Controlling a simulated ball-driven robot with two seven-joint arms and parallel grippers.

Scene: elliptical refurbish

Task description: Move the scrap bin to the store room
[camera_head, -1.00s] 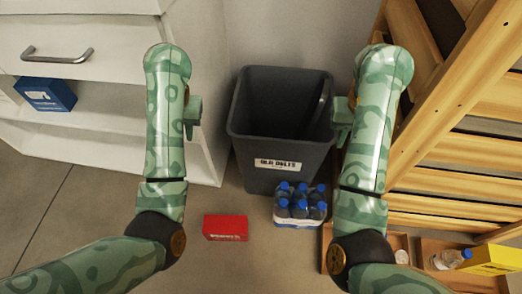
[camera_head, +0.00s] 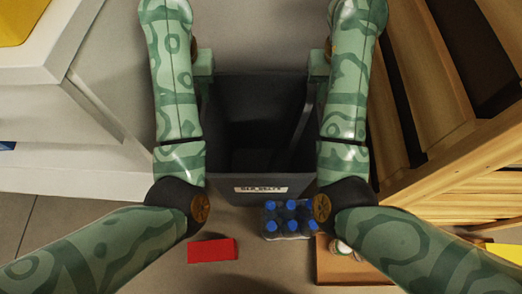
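The scrap bin (camera_head: 228,183) is a dark grey, open-topped tub with a white label on its front, standing between my two arms. Its inside is dark, and a dark shape leans at its right inner side. My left gripper (camera_head: 206,66) is at the bin's upper left side, and my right gripper (camera_head: 318,66) is at its upper right side. The arms hide much of both sides. I cannot tell whether the fingers touch the rim or are closed on it. The store room is not identifiable in view.
A red box (camera_head: 212,250) and a pack of blue-capped bottles (camera_head: 287,219) are on the floor in front of the bin. A white cabinet (camera_head: 70,120) stands left, wooden slatted shelving (camera_head: 455,150) right. A low wooden tray (camera_head: 340,272) sits at front right.

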